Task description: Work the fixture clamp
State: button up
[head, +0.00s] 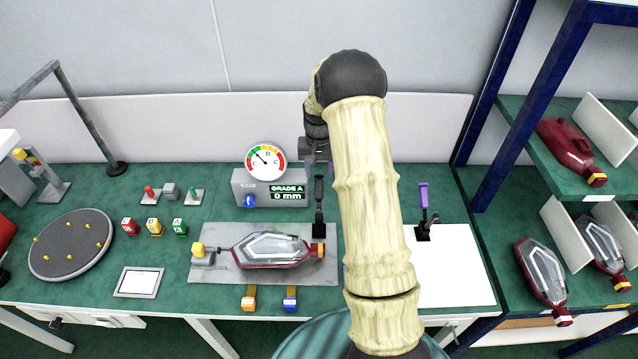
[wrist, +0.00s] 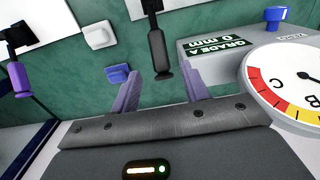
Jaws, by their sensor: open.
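A black-handled clamp (head: 319,205) stands upright at the back right of the grey fixture plate (head: 215,268). A red and clear tail lamp (head: 270,249) lies on the plate, its orange-banded end near the clamp's base. My gripper (head: 318,155) is behind and above the clamp, partly hidden by my arm. In the wrist view my gripper (wrist: 162,76) is open, and the black handle (wrist: 157,52) shows between its two fingers; I cannot tell whether they touch. A second clamp with a purple handle (head: 423,200) stands upright by a white sheet (head: 455,265).
A gauge box (head: 260,190) reading "GRADE A 0 mm" stands left of the black clamp; its dial (head: 265,160) is close to my gripper. Left are coloured blocks (head: 155,227) and a round pegged table (head: 70,262). A shelf with lamps (head: 543,270) stands right.

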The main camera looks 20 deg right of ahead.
aim_at(319, 184)
notch_tip(319, 184, down, 7)
jog(key=shift+r+p, duration=0.1)
jog(key=shift+p, duration=0.45)
grip_shut()
